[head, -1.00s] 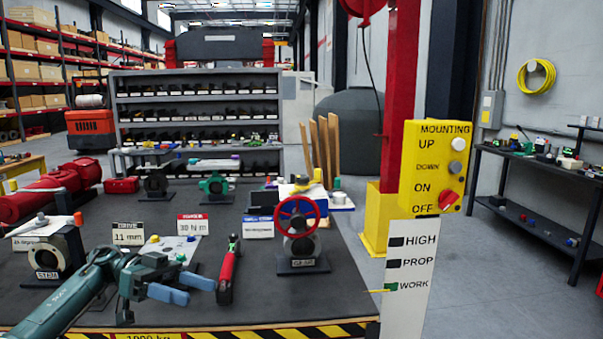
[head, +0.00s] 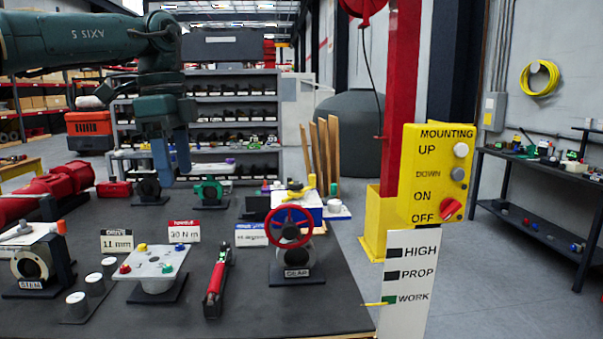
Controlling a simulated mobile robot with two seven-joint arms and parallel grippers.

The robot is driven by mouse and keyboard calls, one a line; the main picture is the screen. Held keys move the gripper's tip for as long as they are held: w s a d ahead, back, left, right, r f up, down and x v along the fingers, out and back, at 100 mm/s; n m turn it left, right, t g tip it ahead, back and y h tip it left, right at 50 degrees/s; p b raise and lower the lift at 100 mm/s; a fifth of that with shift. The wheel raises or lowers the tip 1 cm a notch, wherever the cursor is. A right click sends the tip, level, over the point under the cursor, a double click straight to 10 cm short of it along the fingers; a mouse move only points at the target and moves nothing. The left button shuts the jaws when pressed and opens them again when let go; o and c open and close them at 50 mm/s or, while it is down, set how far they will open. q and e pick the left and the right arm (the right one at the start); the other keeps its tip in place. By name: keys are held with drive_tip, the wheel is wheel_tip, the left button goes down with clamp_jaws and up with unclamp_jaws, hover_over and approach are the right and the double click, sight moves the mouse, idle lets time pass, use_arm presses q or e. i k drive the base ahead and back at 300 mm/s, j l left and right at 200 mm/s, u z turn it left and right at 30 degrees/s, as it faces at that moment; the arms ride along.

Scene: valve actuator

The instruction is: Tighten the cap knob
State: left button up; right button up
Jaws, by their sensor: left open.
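A pale plate (head: 155,263) on a short round pedestal stands at the front left of the bench. It carries small coloured knobs, including a yellow knob (head: 142,247), a red knob (head: 125,269) and a green knob (head: 167,268). I cannot tell which one is the cap knob. My left gripper (head: 172,162) hangs fingers down, high above the bench in the picture, open with nothing between its blue fingers. It is well apart from the plate. My right gripper is not in view.
A red-handled tool (head: 217,280) lies right of the plate. A red handwheel (head: 290,226) stands on the GEAR unit, and the STEM unit (head: 34,262) is at left. Grey cylinders (head: 77,304) sit beside the plate. The bench front (head: 270,315) is clear.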

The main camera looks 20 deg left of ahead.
sight(295, 187)
drive_tip(key=i, duration=1.3)
